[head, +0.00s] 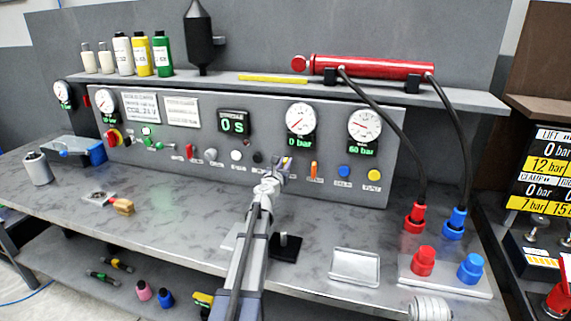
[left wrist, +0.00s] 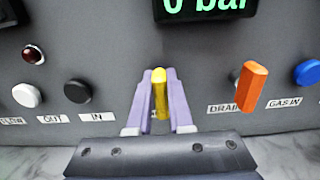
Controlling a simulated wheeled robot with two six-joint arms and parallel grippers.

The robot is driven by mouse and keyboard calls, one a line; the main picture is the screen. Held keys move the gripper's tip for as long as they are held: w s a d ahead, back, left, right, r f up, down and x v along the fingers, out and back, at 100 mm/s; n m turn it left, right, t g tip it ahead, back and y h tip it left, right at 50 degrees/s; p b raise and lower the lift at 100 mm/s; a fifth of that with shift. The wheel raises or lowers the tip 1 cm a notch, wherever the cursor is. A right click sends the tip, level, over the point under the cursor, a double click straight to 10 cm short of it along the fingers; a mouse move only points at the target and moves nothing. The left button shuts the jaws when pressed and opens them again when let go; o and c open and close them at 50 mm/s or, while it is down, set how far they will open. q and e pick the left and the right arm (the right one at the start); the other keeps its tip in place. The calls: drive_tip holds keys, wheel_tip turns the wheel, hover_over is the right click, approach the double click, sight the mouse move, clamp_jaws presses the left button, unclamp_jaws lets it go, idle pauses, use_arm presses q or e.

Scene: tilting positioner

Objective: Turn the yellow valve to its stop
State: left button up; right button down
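The yellow valve (left wrist: 161,90) is a small lever on the grey panel, below the green "0 bar" display. It stands about upright in the left wrist view. My left gripper (left wrist: 160,100) has one pale purple finger on each side of it. The fingers fit closely against the lever, with no clear gap, so the gripper looks shut on it. In the head view my left gripper (head: 281,166) is at the panel below the middle gauge and mostly hides the valve. My right gripper is not in view.
An orange lever (left wrist: 253,86) labelled DRAIN and a blue button (left wrist: 308,73) are to the right. White (left wrist: 27,95) and black (left wrist: 78,93) buttons are to the left. A metal tray (head: 355,267) lies on the bench. A shelf (head: 240,84) overhangs the panel.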

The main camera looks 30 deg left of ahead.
use_arm(q)
clamp_jaws()
drive_tip(key=shift+m, duration=0.3)
drive_tip(key=m, duration=0.3)
drive_tip(key=shift+d+m, duration=0.3)
drive_tip(key=shift+w+d+f+m+b, duration=0.15)
drive_tip(key=shift+f+m+b, duration=0.1)
drive_tip(key=shift+m, duration=2)
drive_tip(key=shift+s+d+f+m+b, duration=0.15)
drive_tip(key=shift+f+m+b, duration=0.1)
drive_tip(key=shift+m, duration=2.05)
drive_tip(key=shift+w+d+f+m+b, duration=0.15)
drive_tip(key=shift+f+m+b, duration=0.1)
drive_tip(key=shift+m, duration=2.3)
drive_tip(key=o, duration=0.5)
unclamp_jaws()
